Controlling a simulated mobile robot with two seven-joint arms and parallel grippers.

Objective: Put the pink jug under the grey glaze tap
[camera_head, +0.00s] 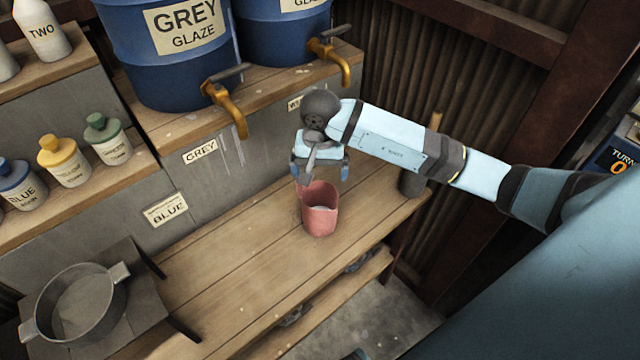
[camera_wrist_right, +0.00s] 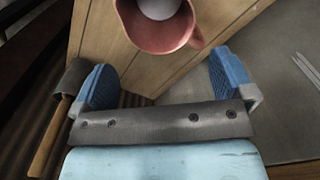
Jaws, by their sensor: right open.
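The pink jug (camera_head: 320,212) stands upright on the wooden bench, with something pale inside it. It also shows at the top of the right wrist view (camera_wrist_right: 160,38), beyond the fingertips. The grey glaze tap (camera_head: 231,107) is a brass tap on the blue barrel (camera_head: 165,50) labelled GREY GLAZE, up and to the left of the jug. My right gripper (camera_head: 320,168) is above and just behind the jug in the head view. In the right wrist view its two blue fingers (camera_wrist_right: 160,85) are wide apart with nothing between them. My left gripper is not in view.
A second blue barrel with its own tap (camera_head: 331,55) stands to the right. Bottles (camera_head: 65,160) line the left shelf, and a grey pan (camera_head: 75,302) sits at lower left. A dark pot with a wooden handle (camera_head: 412,182) is right of the jug. The bench (camera_head: 225,290) left of the jug is clear.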

